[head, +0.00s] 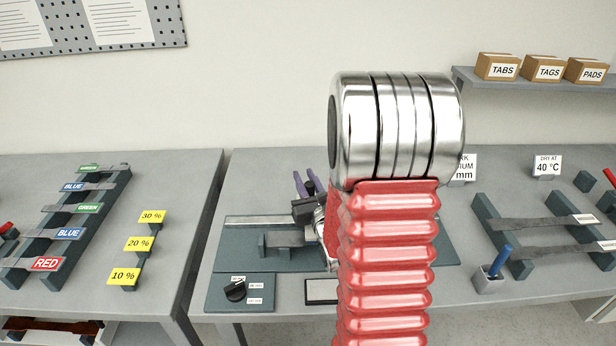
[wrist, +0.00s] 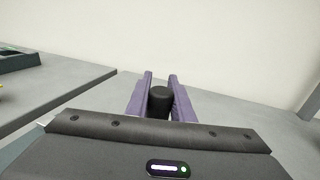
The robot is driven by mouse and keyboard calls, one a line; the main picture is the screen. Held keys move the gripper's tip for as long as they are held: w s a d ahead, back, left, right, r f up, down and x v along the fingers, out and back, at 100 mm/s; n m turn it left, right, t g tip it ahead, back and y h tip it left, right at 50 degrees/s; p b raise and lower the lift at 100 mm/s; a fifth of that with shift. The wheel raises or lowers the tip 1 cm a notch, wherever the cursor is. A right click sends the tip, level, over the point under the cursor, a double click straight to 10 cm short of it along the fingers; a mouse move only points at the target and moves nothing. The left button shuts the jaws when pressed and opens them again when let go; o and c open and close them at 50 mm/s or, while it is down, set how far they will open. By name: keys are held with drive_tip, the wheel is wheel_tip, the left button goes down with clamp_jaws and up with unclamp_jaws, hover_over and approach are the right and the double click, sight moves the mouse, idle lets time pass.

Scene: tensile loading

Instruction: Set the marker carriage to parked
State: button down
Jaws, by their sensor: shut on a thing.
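My gripper (head: 306,184) shows in the head view as two purple fingers over the bench device, left of my red arm. In the wrist view my gripper (wrist: 160,94) has its fingers on either side of a black round knob (wrist: 160,101) and is shut on it. The knob's lower part and whatever it is fixed to are hidden behind my gripper's body. A pale rail (head: 262,221) runs along the back of the dark green base plate (head: 228,254). I cannot make out the rest of the marker carriage, as my arm hides the plate's middle.
A black rotary knob (head: 235,291) with small labels sits at the front left. A rack of labelled strips (head: 104,210) and yellow percentage signs (head: 139,244) stand on the left table. At right are a strip rack (head: 498,232) and a blue-handled tool (head: 500,260) in a cup.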

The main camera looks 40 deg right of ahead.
drive_tip(key=shift+w+a+f, duration=0.1)
drive_tip(key=shift+a, duration=0.2)
drive_tip(key=c, duration=1.5)
unclamp_jaws()
drive_tip(key=shift+c, duration=0.2)
drive_tip(key=shift+r, duration=0.2)
wheel_tip(320, 180, up, 10)
drive_tip(key=shift+f, duration=0.15)
